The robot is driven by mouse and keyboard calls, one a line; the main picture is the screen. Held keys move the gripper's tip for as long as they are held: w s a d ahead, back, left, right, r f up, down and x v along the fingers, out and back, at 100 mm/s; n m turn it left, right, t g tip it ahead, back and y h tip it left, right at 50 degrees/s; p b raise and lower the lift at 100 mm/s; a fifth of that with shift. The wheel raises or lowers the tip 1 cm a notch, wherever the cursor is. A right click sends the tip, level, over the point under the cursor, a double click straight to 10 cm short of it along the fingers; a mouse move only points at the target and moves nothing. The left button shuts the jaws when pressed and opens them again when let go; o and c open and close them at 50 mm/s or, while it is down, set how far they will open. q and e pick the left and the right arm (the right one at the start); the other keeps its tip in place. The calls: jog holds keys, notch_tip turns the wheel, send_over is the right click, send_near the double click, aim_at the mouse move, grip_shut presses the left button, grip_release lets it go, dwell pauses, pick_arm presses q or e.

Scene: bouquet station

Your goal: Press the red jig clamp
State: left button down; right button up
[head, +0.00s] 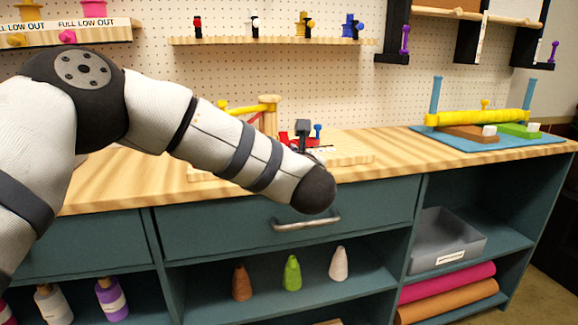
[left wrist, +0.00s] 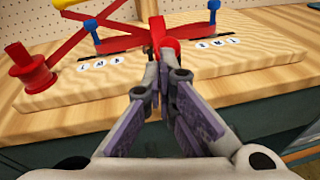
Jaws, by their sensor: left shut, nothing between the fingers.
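The red jig clamp (left wrist: 125,42) is on a light wooden board in the left wrist view, with a red bar between two blue pegs and a rounded red part (left wrist: 172,48) at the fingertips. A red spool-like piece (left wrist: 32,72) stands at its left end. My left gripper (left wrist: 157,28) is shut and empty, its tips overlapping the rounded red part; I cannot tell if they touch it. In the head view the clamp (head: 284,138) is partly hidden behind my left arm, and the left gripper (head: 303,128) shows only as a dark piece. My right gripper is not in view.
The wooden counter (head: 400,146) runs above teal drawers. A blue mat (head: 465,143) with a yellow roller stands at the right. A yellow-and-wood stand (head: 268,104) is behind my arm. A shelf (head: 275,41) with small figures hangs above. The counter between clamp and mat is clear.

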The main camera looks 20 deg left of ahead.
pick_arm(q)
jog(key=shift+w+a+r+p, duration=0.25)
jog(key=shift+w+r, duration=0.1)
jog(key=shift+r, duration=0.4)
jog(key=shift+w+a+r+p, duration=0.25)
jog(key=shift+w+r, duration=0.1)
jog(key=shift+r, duration=0.35)
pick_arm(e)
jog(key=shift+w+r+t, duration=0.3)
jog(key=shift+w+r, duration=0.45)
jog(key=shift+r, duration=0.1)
